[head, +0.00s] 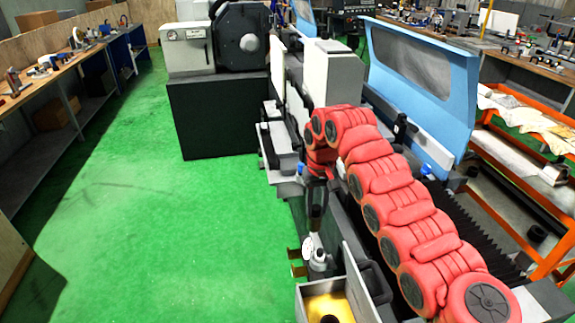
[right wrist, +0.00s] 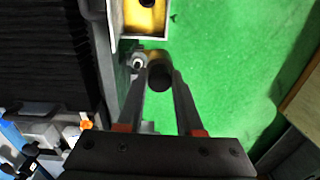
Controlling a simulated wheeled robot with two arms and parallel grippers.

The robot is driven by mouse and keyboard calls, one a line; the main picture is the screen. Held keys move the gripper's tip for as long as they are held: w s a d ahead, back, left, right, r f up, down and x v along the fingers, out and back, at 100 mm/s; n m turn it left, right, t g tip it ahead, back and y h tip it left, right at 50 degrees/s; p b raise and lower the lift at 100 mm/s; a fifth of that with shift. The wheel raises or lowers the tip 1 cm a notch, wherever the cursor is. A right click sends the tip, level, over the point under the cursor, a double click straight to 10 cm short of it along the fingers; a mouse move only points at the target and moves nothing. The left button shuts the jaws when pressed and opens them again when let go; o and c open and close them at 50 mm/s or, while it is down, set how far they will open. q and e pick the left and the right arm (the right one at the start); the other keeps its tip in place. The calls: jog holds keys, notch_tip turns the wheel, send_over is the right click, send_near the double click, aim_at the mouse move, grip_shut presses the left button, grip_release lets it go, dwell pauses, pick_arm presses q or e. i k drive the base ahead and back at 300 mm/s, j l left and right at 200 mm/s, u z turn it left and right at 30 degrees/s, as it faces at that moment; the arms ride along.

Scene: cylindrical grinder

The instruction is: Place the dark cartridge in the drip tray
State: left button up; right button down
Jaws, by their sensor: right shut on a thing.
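My right gripper (head: 316,225) points down beside the machine's front side, at the end of the red arm. In the right wrist view its two fingers are shut on the dark cartridge (right wrist: 160,77), whose round black end faces the camera. In the head view the cartridge is hard to tell from the dark gripper. The drip tray (head: 367,292), a grey-walled box with a yellow inside, is at the bottom edge, nearer to me than the gripper. It also shows at the top of the right wrist view (right wrist: 118,22). The cartridge is outside the tray. My left gripper is not in view.
A pale round fitting (head: 318,258) stands on the machine between gripper and tray. A dark round spot (head: 330,319) shows inside the tray; I cannot tell what it is. A black handle (head: 376,281) is beside the tray. Green floor (head: 160,230) is clear on the left.

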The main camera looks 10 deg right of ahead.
aim_at(290, 163)
jog(key=i+j, duration=0.2)
jog(key=j, duration=0.15)
jog(key=i+j+z, duration=0.15)
jog(key=i+j, duration=0.3)
jog(key=j, duration=0.2)
jog(key=i+j+z, duration=0.15)
jog(key=i, duration=0.4)
jog(key=i+j+z, duration=0.1)
jog(key=i+j, duration=0.2)
jog(key=i, duration=0.25)
jog(key=i+j+z, duration=0.15)
jog(key=i, duration=0.35)
jog(key=j, duration=0.1)
